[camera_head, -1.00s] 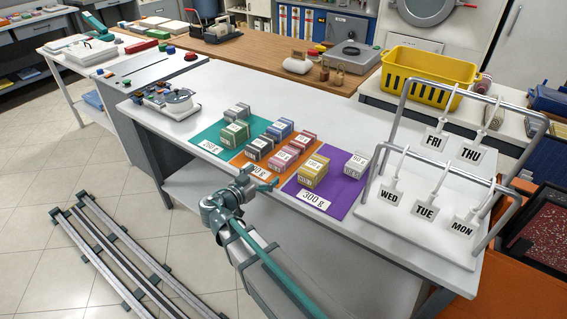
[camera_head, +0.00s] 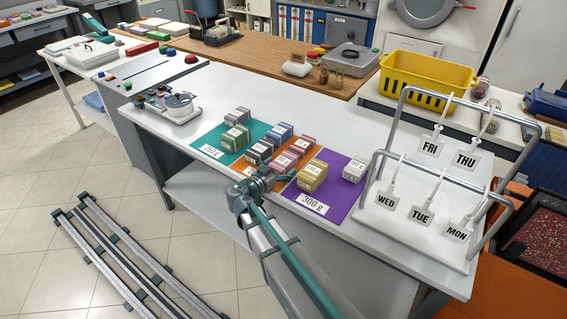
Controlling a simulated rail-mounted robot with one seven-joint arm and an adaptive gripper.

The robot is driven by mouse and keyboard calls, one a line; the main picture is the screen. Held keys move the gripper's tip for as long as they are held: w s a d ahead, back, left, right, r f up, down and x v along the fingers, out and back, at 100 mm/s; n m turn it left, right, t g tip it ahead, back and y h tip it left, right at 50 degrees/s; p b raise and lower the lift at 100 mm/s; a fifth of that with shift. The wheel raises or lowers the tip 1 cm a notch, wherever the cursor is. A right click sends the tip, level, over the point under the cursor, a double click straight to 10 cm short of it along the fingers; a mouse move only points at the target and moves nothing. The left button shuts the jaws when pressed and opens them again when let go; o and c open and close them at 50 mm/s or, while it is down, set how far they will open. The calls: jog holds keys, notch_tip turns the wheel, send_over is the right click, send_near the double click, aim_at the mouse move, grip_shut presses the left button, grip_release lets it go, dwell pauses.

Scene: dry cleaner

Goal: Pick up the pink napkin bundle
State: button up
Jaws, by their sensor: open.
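Two pink napkin bundles with white labels stand on the orange mat (camera_head: 243,175): a nearer pink bundle (camera_head: 283,163) and a farther pink bundle (camera_head: 302,145) just behind it to the right. My gripper (camera_head: 277,178) is open, low over the front part of the orange mat, just on the near side of the nearer pink bundle. The fingers hide part of the mat and perhaps the bundle's lower edge. I cannot tell whether they touch it.
A grey bundle (camera_head: 259,152) and a blue bundle (camera_head: 279,132) stand close to the pink ones. A yellow bundle (camera_head: 312,177) and a white bundle (camera_head: 354,169) are on the purple mat (camera_head: 335,195). A weekday tag rack (camera_head: 397,230) stands at right.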

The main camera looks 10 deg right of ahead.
jog(key=c, duration=1.3)
jog(key=shift+o, duration=0.2)
jog(key=shift+r, duration=0.15)
